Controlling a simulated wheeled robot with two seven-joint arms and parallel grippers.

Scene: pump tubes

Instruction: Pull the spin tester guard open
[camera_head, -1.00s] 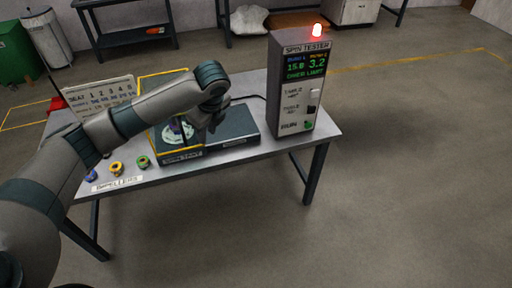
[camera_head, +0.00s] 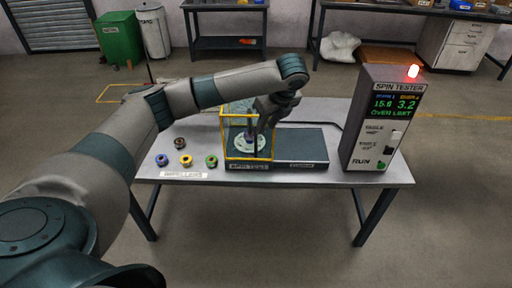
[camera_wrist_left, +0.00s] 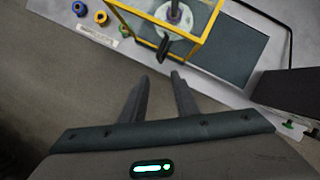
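The spin tester's guard is a clear box with a yellow frame (camera_head: 225,148), standing over a pale round rotor (camera_head: 243,143) on the dark tester base (camera_head: 300,146). The guard's yellow edge (camera_wrist_left: 148,18) and a dark upright handle (camera_wrist_left: 163,48) on its near side show in the left wrist view. My left gripper (camera_wrist_left: 159,76) is open and empty, its two fingers apart and pointing toward the handle, with a small gap in that picture. In the head view my left gripper (camera_head: 262,122) hangs at the guard's right part, hiding some of it. My right gripper is out of view.
A tall control box (camera_head: 378,120) with a lit red lamp stands at the table's right end. Blue, yellow and green small parts (camera_head: 186,160) lie at the table's left front. The floor in front of the table is clear.

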